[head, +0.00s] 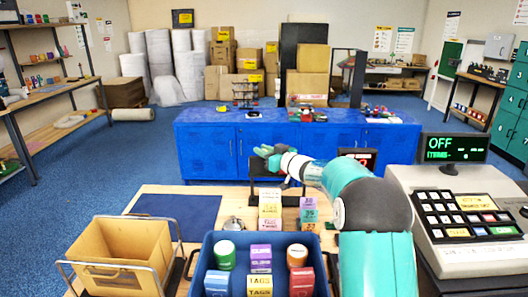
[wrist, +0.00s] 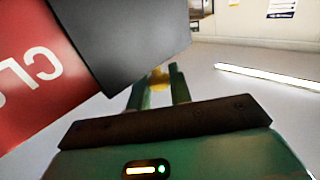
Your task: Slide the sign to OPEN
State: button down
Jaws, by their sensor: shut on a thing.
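The sign shows in the wrist view as a red face (wrist: 35,75) with white letters "CLO", tilted in the picture. A dark grey panel (wrist: 125,40) lies beside the letters and covers the rest of the face. My gripper (wrist: 158,88) is just below the panel's lower corner, with its fingers closed on a small yellow piece (wrist: 159,76), seen between them. How this piece joins the sign is hidden. In the head view my gripper (head: 266,151) is above the wooden counter, near its far edge, and the sign's face cannot be made out there.
A blue tray (head: 236,239) with several small boxes and cans stands in front. Stacked label blocks (head: 270,208) stand behind it. A yellow bin (head: 122,255) is at left, a cash register (head: 462,220) at right. A dark blue mat (head: 176,210) is bare.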

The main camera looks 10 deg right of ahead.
jog(key=d, duration=0.3)
jog(key=s+d, duration=0.1)
jog(key=d, duration=0.3)
jog(key=s+d, duration=0.1)
jog(key=d, duration=0.2)
jog(key=shift+d, duration=0.3)
jog(key=c, duration=1.3)
grip_release()
jog(key=shift+s+d, duration=0.15)
jog(key=shift+d, duration=0.05)
jog(key=shift+c, duration=0.2)
jog(key=shift+a, duration=0.2)
notch_tip(320, 180, up, 3)
jog(key=shift+f, duration=0.1)
jog(key=s+a+r, duration=0.2)
jog(key=s+r, duration=0.8)
jog(key=s, duration=0.3)
jog(key=shift+s, duration=0.35)
